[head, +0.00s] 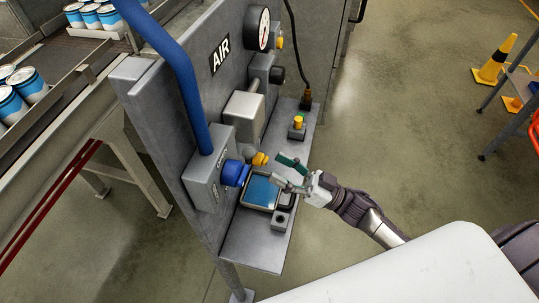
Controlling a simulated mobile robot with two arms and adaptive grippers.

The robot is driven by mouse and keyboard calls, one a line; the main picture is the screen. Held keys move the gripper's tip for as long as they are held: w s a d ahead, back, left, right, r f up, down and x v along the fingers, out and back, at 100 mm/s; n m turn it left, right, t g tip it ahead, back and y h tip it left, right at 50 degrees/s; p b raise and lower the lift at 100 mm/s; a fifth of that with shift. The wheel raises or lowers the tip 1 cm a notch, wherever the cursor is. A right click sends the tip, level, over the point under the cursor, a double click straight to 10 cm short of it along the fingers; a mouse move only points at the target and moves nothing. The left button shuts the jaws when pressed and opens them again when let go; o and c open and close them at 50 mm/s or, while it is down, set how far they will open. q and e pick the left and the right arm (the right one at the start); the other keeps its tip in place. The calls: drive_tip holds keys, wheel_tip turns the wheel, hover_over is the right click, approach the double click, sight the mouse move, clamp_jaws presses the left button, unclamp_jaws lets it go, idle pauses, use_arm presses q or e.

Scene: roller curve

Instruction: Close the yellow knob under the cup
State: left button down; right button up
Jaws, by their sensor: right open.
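A yellow knob (260,158) sticks out low on the grey panel, below a grey metal cup (243,118) and just right of a blue knob (235,173). My right gripper (278,169) comes in from the lower right. Its two green-padded fingers are apart and empty, with the tips a little to the right of the yellow knob. I cannot tell how far the knob is turned. My left gripper is not in view.
A shelf (255,246) below the panel holds a blue-lined tray (263,191), small blocks and another yellow knob (298,122). A blue pipe (187,85) runs down the panel. A pressure gauge (264,29) sits above. Cans (31,84) stand on the conveyor at left.

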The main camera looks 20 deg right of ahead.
sight(261, 160)
drive_tip(key=x, duration=0.3)
drive_tip(key=shift+w+a+p, duration=0.1)
drive_tip(key=shift+a+p, duration=0.05)
drive_tip(key=shift+p, duration=0.25)
clamp_jaws()
drive_tip(key=n+g+y+b, duration=0.1)
drive_tip(key=n, duration=0.2)
drive_tip(key=n+g+y+b, duration=0.1)
drive_tip(key=n+b, duration=0.1)
drive_tip(key=n, duration=0.1)
drive_tip(key=shift+w+r+n+g+b, duration=0.1)
drive_tip(key=shift+n+g+b, duration=0.2)
drive_tip(key=shift+n+g, duration=0.1)
